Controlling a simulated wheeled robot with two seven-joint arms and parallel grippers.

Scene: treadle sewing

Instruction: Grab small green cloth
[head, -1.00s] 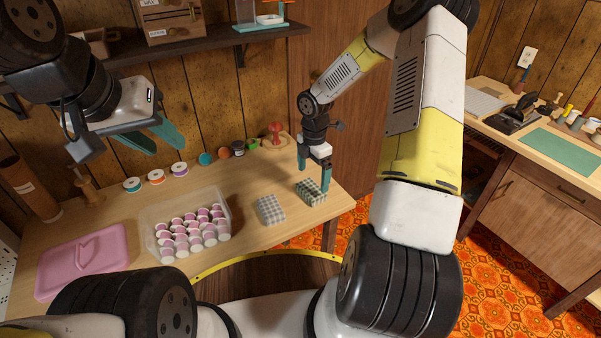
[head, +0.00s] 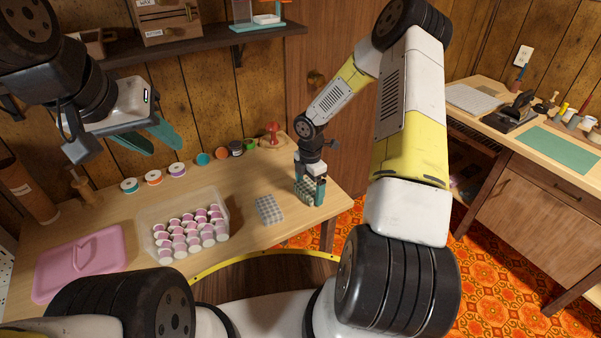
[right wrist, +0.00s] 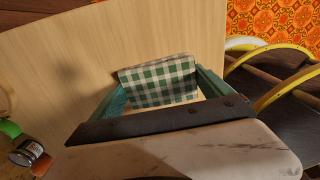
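The small green cloth (right wrist: 158,82) is a folded green-and-white checked piece on the wooden table. My right gripper (head: 309,192) is lowered over it at the table's right end, with the cloth (head: 307,190) between its teal fingers. In the right wrist view the fingers (right wrist: 160,92) stand wide apart, one on each side of the cloth, with narrow gaps beside it; firm contact is not visible. My left gripper (head: 155,138) is open and empty, high above the table's back left.
A grey checked cloth (head: 269,209) lies left of the green one. A clear bin (head: 150,212) of spools and a pink case (head: 80,262) are further left. Spools and a red-handled stamp (head: 272,134) line the back. A shelf (head: 130,62) hangs above.

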